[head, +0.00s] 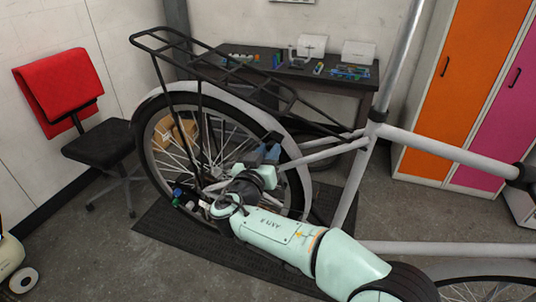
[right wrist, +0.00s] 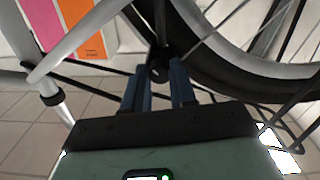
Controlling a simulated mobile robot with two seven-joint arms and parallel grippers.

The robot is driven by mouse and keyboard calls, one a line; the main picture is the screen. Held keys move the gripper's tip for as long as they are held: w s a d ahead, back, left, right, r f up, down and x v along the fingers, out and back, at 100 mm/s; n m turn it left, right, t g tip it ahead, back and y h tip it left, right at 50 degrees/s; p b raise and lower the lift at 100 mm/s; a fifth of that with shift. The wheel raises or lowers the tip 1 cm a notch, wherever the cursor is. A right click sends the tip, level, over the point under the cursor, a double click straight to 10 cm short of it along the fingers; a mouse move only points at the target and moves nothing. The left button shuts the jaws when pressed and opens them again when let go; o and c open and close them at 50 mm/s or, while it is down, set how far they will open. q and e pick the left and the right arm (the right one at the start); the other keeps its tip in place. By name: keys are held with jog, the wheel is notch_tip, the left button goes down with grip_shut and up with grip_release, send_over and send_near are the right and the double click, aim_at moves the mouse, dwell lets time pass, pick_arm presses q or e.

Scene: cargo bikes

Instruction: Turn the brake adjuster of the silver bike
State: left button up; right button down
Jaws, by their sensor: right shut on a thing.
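The silver bike (head: 335,148) stands with its rear wheel (head: 148,160) and rear rack at the left of the head view. My right arm reaches from the bottom to the back of this wheel. My right gripper (head: 268,153) has blue fingers and is at the upper right of the wheel, beside the frame stays. In the right wrist view, the fingers of my right gripper (right wrist: 158,88) are shut on a small dark part, the brake adjuster (right wrist: 157,70), at the brake by the tire. Their tips partly hide it. My left gripper is out of view.
A dark workbench (head: 340,82) with small tools stands behind the bike. A black chair (head: 98,148) with a red cloth (head: 60,88) is at the left. Orange (head: 455,90) and pink lockers stand at the right. A dark mat (head: 160,235) lies beneath the wheel.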

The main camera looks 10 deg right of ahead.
jog(key=n+p, duration=0.1)
jog(key=n, duration=2.1)
jog(key=shift+r, duration=0.15)
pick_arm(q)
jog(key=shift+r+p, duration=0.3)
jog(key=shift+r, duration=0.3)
pick_arm(e)
jog(key=shift+n, duration=0.5)
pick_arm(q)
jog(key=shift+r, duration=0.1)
pick_arm(e)
jog(key=c, duration=0.9)
grip_release()
